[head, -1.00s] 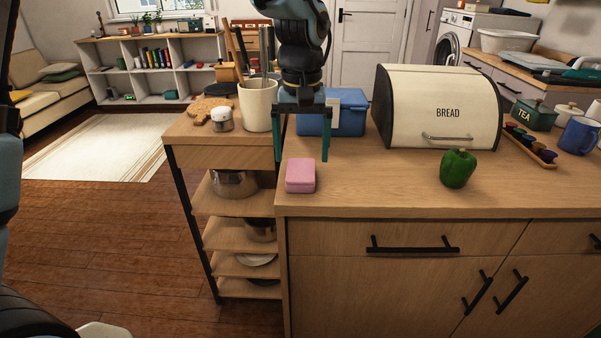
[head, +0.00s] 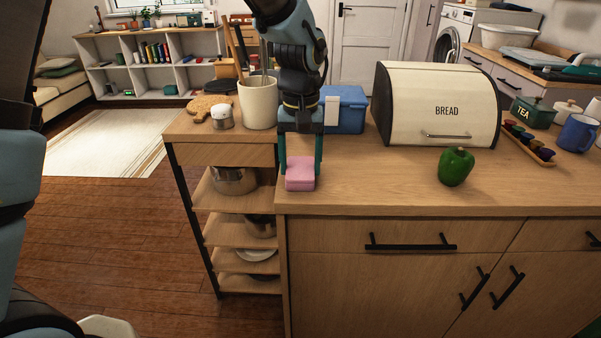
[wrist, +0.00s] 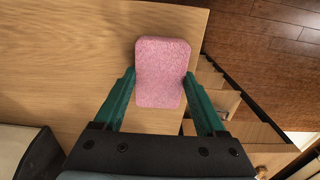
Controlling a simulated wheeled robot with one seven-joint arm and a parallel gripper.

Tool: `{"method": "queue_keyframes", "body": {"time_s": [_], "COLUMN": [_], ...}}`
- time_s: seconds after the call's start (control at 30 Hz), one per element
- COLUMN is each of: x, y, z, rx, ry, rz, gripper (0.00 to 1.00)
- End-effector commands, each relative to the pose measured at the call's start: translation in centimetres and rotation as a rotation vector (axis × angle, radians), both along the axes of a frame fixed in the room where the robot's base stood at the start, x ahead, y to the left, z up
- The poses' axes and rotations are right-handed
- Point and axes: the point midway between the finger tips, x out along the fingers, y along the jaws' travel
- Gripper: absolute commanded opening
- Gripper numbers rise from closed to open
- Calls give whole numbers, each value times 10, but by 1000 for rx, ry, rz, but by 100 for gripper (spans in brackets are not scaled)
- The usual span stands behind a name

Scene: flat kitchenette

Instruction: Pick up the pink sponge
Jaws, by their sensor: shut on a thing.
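The pink sponge (head: 300,174) is a small rounded block at the front left corner of the wooden counter. My gripper (head: 301,172) is over it with one green finger on each side. In the wrist view the sponge (wrist: 162,72) is between the two fingertips of my gripper (wrist: 161,82), which close on its sides. The sponge appears to rest on the counter; I see no clear gap under it.
A white utensil crock (head: 258,103) and a small jar (head: 222,117) stand on the shelf unit to the left. A blue box (head: 345,110) is behind my gripper. A bread bin (head: 437,105) and a green pepper (head: 456,166) are to the right. The counter between sponge and pepper is clear.

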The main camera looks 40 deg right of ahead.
Motion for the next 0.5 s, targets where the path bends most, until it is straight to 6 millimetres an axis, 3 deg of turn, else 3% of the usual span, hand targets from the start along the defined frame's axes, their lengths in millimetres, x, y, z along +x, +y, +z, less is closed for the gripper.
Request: {"method": "queue_keyframes", "body": {"time_s": [0.03,0.23,0.5], "x": [0,0,0], "y": [0,0,0], "z": [0,0,3], "rx": [0,0,-2], "ry": [0,0,-1], "rz": [0,0,0], "gripper": [44,22,22]}}
